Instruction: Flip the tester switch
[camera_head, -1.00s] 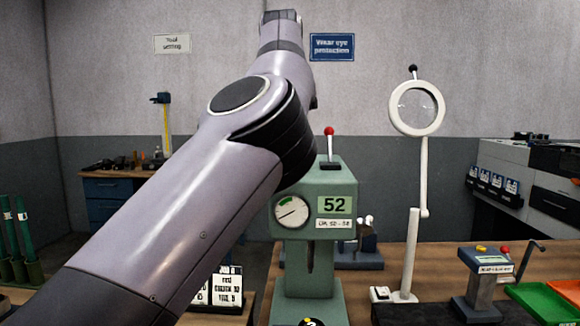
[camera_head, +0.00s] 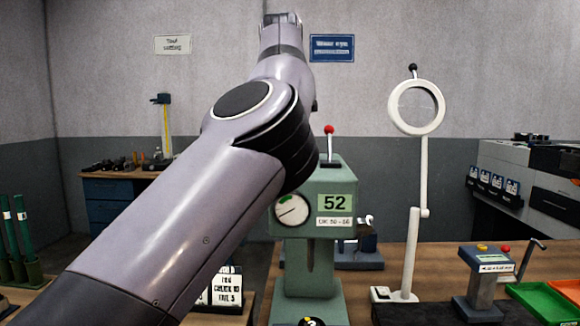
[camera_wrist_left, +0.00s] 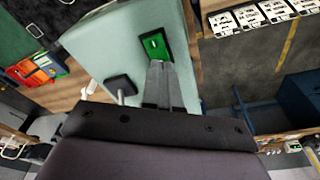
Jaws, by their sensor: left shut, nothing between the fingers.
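The tester (camera_head: 325,200) is a pale green machine on the bench in the head view, with a "52" display, a round dial (camera_head: 291,211) and a red-knobbed lever (camera_head: 329,142) on top. My left arm covers part of its left side. My right gripper is not in view.
In the head view, a white ring magnifier (camera_head: 415,130) and a small blue-grey device (camera_head: 487,270) stand on the wooden bench right of the tester. A green tray (camera_head: 541,302) lies farther right.

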